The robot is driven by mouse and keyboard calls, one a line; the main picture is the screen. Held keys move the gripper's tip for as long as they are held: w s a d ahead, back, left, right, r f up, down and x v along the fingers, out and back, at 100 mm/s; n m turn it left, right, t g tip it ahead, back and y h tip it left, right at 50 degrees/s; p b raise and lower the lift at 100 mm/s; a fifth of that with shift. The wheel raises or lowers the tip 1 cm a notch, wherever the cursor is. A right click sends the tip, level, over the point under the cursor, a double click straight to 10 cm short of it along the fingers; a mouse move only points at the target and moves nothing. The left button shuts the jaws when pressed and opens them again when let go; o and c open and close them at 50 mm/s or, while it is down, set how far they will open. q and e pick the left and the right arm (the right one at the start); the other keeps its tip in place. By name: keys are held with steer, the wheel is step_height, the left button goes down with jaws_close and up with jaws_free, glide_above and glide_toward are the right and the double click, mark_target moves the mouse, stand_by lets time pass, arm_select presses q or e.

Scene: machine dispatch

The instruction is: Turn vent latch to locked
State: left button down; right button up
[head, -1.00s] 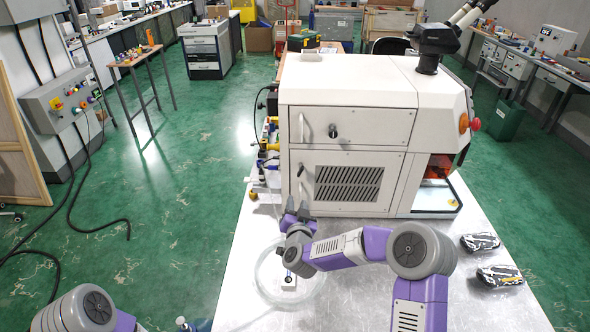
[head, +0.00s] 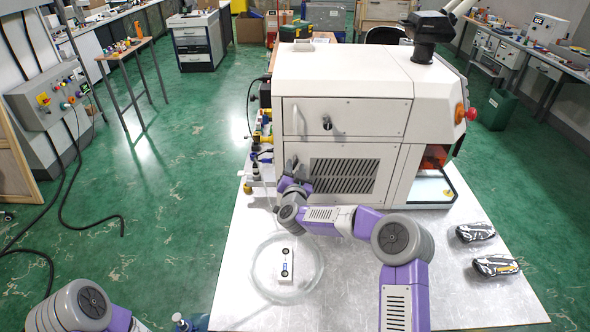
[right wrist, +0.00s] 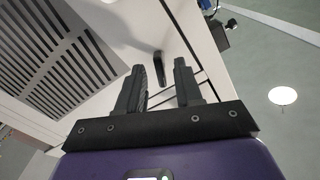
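The vent latch (right wrist: 159,68) is a small dark lever on the white machine's front panel, left of the slotted vent (head: 343,176). In the right wrist view it stands between the spread fingertips, beyond them or just at their tips. The vent also shows in the right wrist view (right wrist: 55,45). My right gripper (head: 294,170) is open and empty, close to the panel at the latch, with gaps on both sides of the lever. In the head view the gripper hides most of the latch. Only a link of my left arm shows at lower left; its gripper is out of view.
The white machine (head: 345,75) stands on a metal table (head: 360,290). A round glass dish (head: 268,290) with a small white block (head: 285,265) lies below my right arm. Two dark wrapped packs (head: 476,232) lie at the right. Bottles and fittings line the machine's left side.

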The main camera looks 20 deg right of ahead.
jaws_close()
steer(key=shift+f+m+b, duration=0.1)
steer(key=shift+m+b, duration=0.3)
steer(key=shift+b, duration=0.25)
steer(key=m+b, duration=0.8)
steer(key=b, duration=0.1)
steer(key=shift+f+b, duration=0.1)
steer(key=shift+b, duration=0.2)
steer(key=shift+m+b, duration=1.75)
steer(key=shift+m, duration=0.35)
steer(key=shift+r, duration=0.2)
